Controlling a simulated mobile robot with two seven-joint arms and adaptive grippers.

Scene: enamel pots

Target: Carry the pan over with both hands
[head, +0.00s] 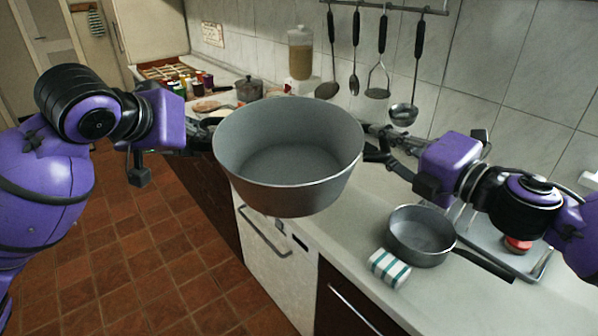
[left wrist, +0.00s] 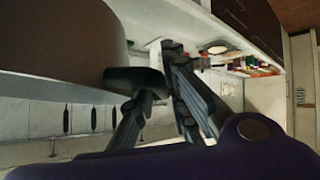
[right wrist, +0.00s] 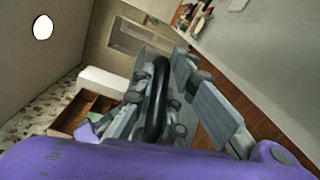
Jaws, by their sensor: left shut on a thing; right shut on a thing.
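The large grey pan (head: 290,195) hangs in the air in the middle of the head view, in front of the counter, roughly level and looking empty. My left gripper (head: 205,136) is at its left side; in the left wrist view the gripper (left wrist: 160,85) is shut on a dark handle beside the pan wall (left wrist: 60,35). My right gripper (head: 372,148) is at its right side, partly hidden by the rim; in the right wrist view the gripper (right wrist: 165,95) is shut on a dark looped handle (right wrist: 157,100).
A lidded pot (head: 249,90), jars (head: 190,84) and a glass container (head: 300,55) stand farther back. Utensils hang from a rail (head: 390,8). Tiled floor is open at left.

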